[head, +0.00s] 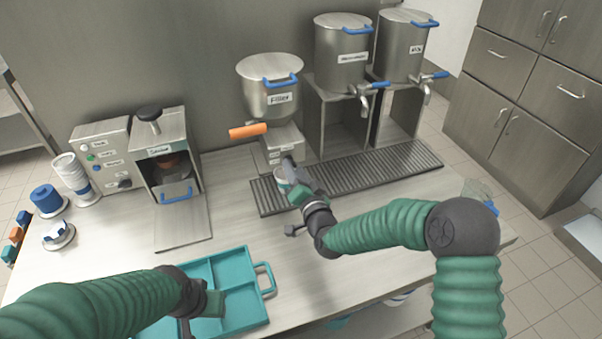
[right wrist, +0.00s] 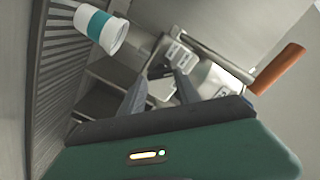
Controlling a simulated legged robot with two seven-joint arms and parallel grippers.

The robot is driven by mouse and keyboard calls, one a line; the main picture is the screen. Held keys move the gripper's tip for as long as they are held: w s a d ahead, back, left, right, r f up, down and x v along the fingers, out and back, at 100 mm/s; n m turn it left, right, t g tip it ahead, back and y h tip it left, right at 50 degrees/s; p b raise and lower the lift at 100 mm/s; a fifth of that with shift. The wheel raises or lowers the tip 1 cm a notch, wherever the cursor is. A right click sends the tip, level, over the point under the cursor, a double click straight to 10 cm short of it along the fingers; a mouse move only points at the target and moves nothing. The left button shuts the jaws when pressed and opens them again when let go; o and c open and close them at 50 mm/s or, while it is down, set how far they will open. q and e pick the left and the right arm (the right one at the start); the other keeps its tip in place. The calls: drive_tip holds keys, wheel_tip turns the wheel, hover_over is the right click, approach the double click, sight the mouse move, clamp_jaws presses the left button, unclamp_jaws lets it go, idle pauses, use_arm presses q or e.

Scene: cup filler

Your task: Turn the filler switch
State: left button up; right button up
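The filler (head: 272,95) is a metal hopper with a blue handle, standing on a small base at the back of the table. An orange lever (head: 248,131) sticks out to its left; it also shows in the right wrist view (right wrist: 278,68). A pale labelled panel on the filler base (head: 281,150) shows beyond my right fingers in the right wrist view.
A white cup with a teal band (right wrist: 102,30) stands on the ribbed drip tray (head: 350,176), beside my right gripper and partly hidden in the head view. Two metal dispensers (head: 342,60) stand to the right. A sealer machine (head: 160,150) and teal tray (head: 258,312) are left.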

use_arm(q)
drive_tip(key=shift+w+a+f, duration=0.15)
drive_tip(key=shift+w+f, duration=0.05)
drive_tip(key=shift+w, duration=0.1)
use_arm(e)
drive_tip(key=shift+w+r+t, duration=0.15)
drive_tip(key=shift+r+t, duration=0.15)
drive_tip(key=shift+r, duration=0.5)
use_arm(q)
drive_tip(key=shift+w+a+f+b, duration=0.45)
drive_tip(key=shift+w+a+f, duration=0.55)
drive_tip(key=shift+w, duration=0.2)
drive_tip(key=shift+s+d+b, duration=0.35)
drive_tip(key=shift+s+d, duration=0.3)
drive_tip(key=shift+s, duration=0.1)
drive_tip(key=w+p+v, duration=0.1)
drive_tip(key=p+v, duration=0.5)
drive_tip(key=shift+w+r+p, duration=0.4)
drive_tip(key=shift+w+r, duration=0.05)
use_arm(e)
drive_tip(key=shift+f+v, duration=0.2)
drive_tip(key=shift+v, duration=2.65)
drive_tip(key=shift+f+v, duration=0.2)
drive_tip(key=shift+v, duration=2.65)
drive_tip(key=shift+f+v, duration=0.2)
drive_tip(key=shift+v, duration=2.65)
